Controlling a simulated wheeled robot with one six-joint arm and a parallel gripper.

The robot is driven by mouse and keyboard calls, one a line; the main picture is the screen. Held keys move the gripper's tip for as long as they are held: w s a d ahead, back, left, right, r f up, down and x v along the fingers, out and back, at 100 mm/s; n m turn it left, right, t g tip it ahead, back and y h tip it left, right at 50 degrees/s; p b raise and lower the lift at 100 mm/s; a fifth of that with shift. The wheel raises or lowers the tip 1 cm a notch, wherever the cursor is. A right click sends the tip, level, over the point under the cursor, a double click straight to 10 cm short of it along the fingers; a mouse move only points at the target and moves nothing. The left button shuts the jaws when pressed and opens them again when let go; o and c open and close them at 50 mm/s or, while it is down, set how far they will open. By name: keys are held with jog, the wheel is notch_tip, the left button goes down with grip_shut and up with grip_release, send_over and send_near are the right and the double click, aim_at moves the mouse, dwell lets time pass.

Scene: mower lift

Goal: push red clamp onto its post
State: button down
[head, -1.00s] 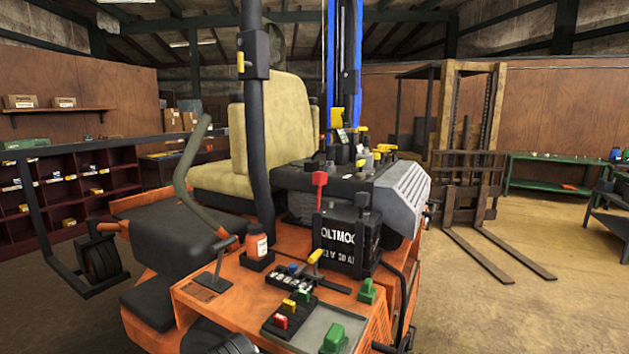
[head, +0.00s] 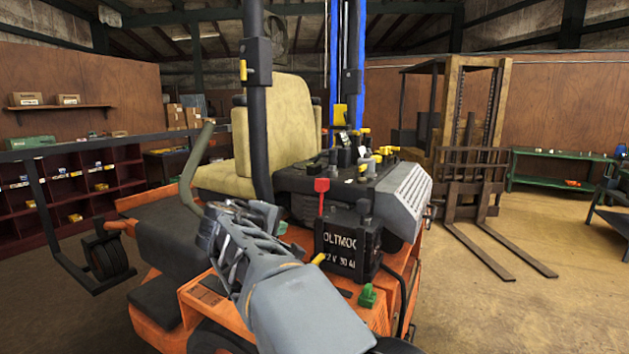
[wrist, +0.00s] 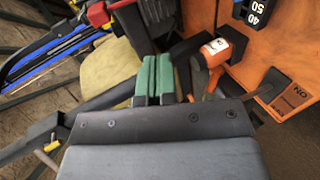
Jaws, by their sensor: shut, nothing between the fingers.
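In the head view my arm lies left of the battery, apart from the clamp; the fingertips are not clear there.
The orange mower body (head: 205,303) lies under my arm. An orange bottle (wrist: 216,50) stands right of the fingers in the wrist view. The seat (head: 285,120), dark upright bar (head: 257,130) and curved lever (head: 190,170) stand nearby. Open floor lies right, before the forklift (head: 470,170).

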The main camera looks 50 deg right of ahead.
aim_at(319, 185)
jog(key=w+d+r+h, duration=0.1)
jog(key=d+r+h, duration=0.2)
jog(key=r, duration=0.3)
jog(key=shift+d+r, duration=0.4)
jog(key=shift+w, duration=0.1)
jog(key=p+x, duration=0.5)
jog(key=x, duration=0.9)
jog(key=shift+p, duration=0.4)
